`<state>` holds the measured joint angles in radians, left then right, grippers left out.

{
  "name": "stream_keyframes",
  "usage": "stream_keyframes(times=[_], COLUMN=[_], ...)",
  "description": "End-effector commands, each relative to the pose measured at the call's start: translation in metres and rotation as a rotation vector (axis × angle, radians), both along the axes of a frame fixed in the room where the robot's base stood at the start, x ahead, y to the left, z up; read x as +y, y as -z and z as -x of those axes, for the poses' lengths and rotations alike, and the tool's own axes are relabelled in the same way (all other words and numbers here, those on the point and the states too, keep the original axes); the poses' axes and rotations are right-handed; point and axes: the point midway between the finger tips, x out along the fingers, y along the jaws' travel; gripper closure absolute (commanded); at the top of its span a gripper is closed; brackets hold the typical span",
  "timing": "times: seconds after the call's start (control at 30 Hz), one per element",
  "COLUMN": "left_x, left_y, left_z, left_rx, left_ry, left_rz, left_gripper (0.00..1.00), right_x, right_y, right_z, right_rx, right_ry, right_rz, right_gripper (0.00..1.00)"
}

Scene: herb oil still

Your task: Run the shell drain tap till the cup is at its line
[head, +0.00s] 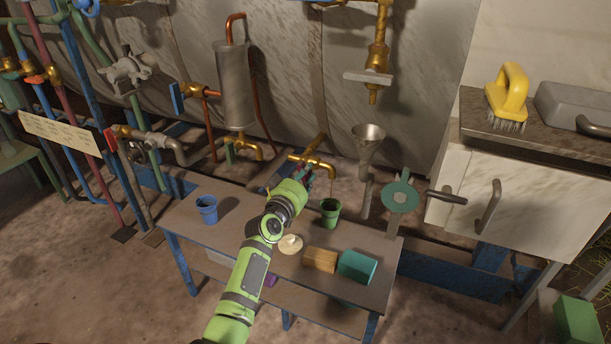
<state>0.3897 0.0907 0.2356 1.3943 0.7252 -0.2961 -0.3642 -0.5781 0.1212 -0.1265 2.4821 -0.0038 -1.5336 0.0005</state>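A brass tap (322,163) sticks out low from the big grey metal wall, its spout bent downward. A green cup (330,214) stands upright on the low table (235,222), under that spout. A thin dark line runs from the spout toward the cup; I cannot tell whether it is liquid. The cup's line and level are too small to see. My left gripper (306,175) is at the tap, just left of the spout, and covers the handle area. Its fingers are too small and overlapped to tell open from shut. My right gripper is not in view.
A blue cup (207,208) stands at the table's left. A round pale dish (290,243), a wooden block (320,259) and a teal block (357,266) lie near its front right. A funnel (369,142) and a green round fitting (400,195) stand right of the cup.

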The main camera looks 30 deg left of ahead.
Motion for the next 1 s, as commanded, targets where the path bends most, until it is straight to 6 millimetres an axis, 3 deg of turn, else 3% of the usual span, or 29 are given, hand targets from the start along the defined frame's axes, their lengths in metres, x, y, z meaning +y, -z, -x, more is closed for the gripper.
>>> stream_keyframes(times=[0.23, 0.37, 0.6, 0.93, 0.97, 1.0], left_x=[0.000, 0.001, 0.000, 0.000, 0.000, 0.000], left_y=[0.000, 0.000, 0.001, 0.002, 0.002, 0.002], left_z=[0.000, 0.000, 0.000, 0.000, 0.000, 0.000], left_rx=[0.001, 0.009, 0.023, 0.023, 0.023, 0.023], left_ry=[0.000, 0.000, 0.001, 0.000, 0.000, -0.001], left_rz=[-0.009, -0.125, -0.366, -0.396, -0.396, -0.396], left_gripper=[1.00, 1.00, 1.00, 1.00, 0.74, 0.58], right_x=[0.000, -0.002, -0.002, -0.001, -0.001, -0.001], right_y=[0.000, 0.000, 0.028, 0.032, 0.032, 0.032], right_z=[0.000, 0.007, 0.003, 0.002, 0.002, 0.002], right_rx=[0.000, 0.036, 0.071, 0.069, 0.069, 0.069], right_ry=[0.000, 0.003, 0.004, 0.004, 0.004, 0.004], right_rz=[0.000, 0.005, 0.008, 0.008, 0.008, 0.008], right_gripper=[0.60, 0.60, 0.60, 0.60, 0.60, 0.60])
